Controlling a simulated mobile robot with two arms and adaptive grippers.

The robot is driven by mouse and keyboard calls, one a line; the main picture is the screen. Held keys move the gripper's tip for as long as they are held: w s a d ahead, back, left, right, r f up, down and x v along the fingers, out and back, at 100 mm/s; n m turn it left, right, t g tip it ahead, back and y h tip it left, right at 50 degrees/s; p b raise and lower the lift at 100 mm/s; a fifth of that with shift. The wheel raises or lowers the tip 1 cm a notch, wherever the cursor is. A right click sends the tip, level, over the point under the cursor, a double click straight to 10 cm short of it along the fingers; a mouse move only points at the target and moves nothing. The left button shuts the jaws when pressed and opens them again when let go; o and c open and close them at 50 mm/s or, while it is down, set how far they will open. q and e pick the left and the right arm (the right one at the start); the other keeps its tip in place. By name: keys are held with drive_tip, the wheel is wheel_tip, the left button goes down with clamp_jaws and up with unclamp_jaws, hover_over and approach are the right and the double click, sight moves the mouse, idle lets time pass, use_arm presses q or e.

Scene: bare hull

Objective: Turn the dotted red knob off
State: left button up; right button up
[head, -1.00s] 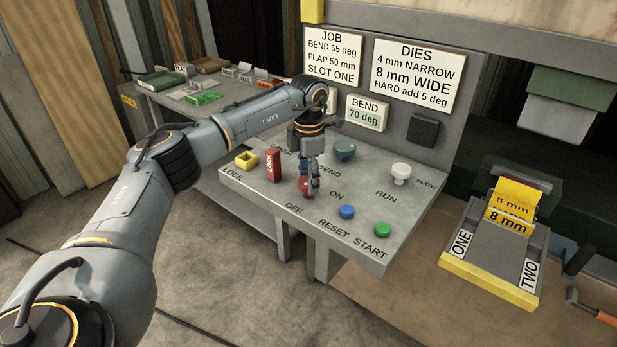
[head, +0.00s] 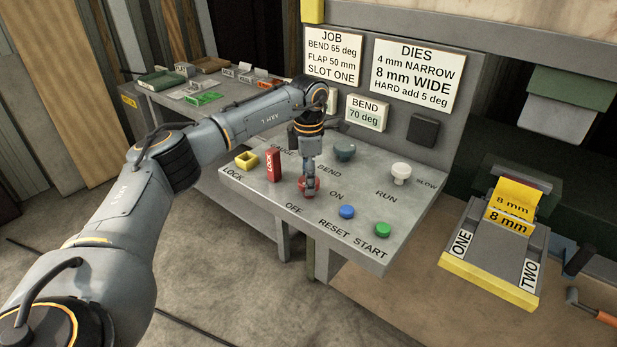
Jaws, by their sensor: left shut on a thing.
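The red knob (head: 302,184) sits on the sloped grey control panel (head: 262,201), between the words OFF and ON. My left gripper (head: 309,190) points down from above and is shut on the red knob, covering part of it. Dots on the knob and which way it points are too small or hidden to tell. My right gripper is not in view.
Near the knob stand a red LOCK block (head: 273,165), a yellow square socket (head: 246,159), a grey-green BEND knob (head: 345,150), a white RUN knob (head: 400,173), a blue RESET button (head: 347,212) and a green START button (head: 383,229). A die tray (head: 487,280) is at right.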

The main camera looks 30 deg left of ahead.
use_arm(q)
drive_tip(key=o, duration=1.2)
drive_tip(key=shift+f, duration=0.1)
drive_tip(key=shift+r, duration=0.25)
wheel_tip(320, 180, up, 12)
drive_tip(key=shift+d+f, duration=0.1)
drive_tip(key=shift+f, duration=0.1)
drive_tip(key=shift+f, duration=0.1)
